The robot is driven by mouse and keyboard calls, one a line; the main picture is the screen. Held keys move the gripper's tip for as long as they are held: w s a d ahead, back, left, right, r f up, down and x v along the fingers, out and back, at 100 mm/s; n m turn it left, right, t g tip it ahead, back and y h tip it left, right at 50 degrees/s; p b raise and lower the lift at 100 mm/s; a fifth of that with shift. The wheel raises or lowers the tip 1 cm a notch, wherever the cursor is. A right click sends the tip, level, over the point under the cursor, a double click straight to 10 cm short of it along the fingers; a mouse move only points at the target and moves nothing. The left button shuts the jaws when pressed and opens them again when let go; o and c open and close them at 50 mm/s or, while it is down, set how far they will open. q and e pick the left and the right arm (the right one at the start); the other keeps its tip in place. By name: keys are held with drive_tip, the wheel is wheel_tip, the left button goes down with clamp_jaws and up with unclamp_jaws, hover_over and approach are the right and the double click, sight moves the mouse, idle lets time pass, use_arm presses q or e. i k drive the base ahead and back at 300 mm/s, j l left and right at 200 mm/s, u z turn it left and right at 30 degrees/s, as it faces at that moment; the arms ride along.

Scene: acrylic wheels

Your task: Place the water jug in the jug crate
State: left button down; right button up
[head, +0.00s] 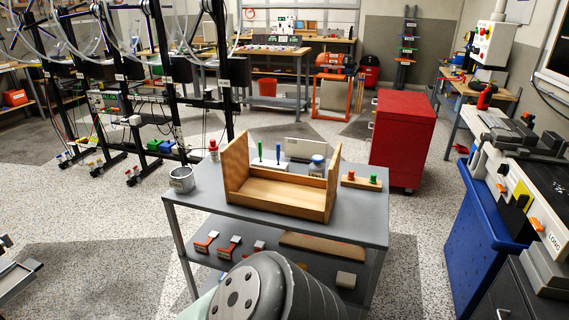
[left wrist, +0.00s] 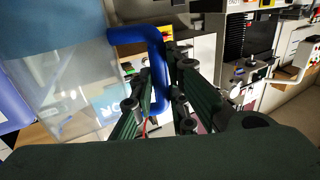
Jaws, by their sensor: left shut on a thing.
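The water jug (left wrist: 65,90) is clear with a blue handle (left wrist: 138,35) and lies at the left of the left wrist view. My left gripper (left wrist: 162,82) is shut around the blue handle, with a dark finger on each side of it. The jug does not show in the head view, and its base is hidden. The jug crate (head: 280,199) is a wooden box with two tall end panels and a low front. It stands on the grey cart, and its inside floor looks bare. My right gripper is not in view.
A red cabinet (head: 402,140) stands behind right, a blue bin (head: 490,220) at right.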

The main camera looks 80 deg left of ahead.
sight(275, 194)
drive_tip(key=k+l+u, duration=0.1)
drive_tip(key=u, duration=1.5)
drive_tip(key=k+j, duration=0.05)
drive_tip(key=j, duration=0.05)
